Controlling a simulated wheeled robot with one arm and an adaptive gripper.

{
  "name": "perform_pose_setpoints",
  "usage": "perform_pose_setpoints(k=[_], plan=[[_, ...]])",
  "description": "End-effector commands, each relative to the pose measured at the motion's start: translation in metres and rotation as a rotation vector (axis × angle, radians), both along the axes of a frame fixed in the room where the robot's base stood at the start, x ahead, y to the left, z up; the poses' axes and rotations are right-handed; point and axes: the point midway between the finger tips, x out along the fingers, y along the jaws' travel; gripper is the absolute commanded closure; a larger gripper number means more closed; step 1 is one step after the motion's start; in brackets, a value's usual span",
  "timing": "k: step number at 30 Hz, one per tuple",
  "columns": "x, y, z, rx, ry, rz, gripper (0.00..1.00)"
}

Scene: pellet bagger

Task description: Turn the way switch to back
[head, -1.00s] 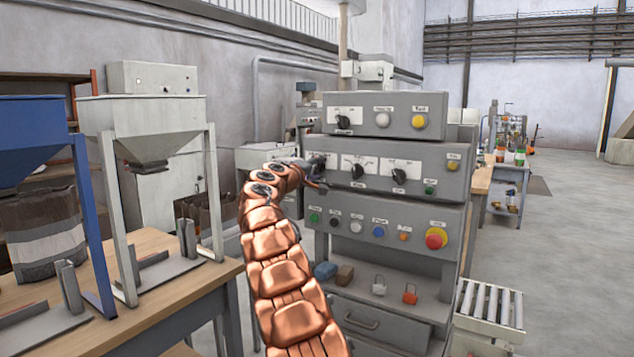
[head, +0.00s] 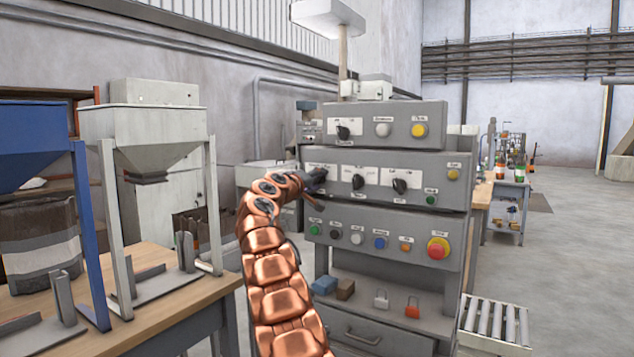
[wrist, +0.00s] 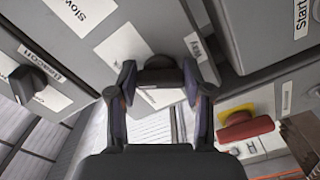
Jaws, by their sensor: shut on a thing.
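The way switch is a dark rotary knob (wrist: 158,72) on the grey panel in the wrist view, with a white label beside it that seems to read "Way". My gripper (wrist: 158,88) has its two fingers on either side of this knob and is shut on it. In the head view my gripper (head: 316,180) is at the left end of the middle control panel (head: 440,163), over the leftmost knob, and mostly covers it. The knob's exact pointing direction is hard to tell.
Two more dark knobs (head: 358,182) (head: 400,186) sit to the right on the same panel. A red mushroom button (head: 438,248) is on the panel below. A beacon knob (wrist: 28,84) shows in the wrist view. A wooden table (head: 180,295) with hoppers stands left.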

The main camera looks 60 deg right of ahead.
Motion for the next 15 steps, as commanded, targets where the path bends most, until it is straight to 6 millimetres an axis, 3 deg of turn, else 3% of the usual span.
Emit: perform_pose_setpoints(k=[3,4,11,15], plan=[[-0.0003,-0.0006,-0.0015,0.003,-0.001,-0.001,0.85],[-0.0003,-0.0006,-0.0015,0.003,-0.001,-0.001,0.48],[-0.0001,-0.0003,-0.0006,0.001,-0.001,0.0,0.25],[0.0001,-0.0001,-0.0003,0.0,0.0,0.0,0.25]])
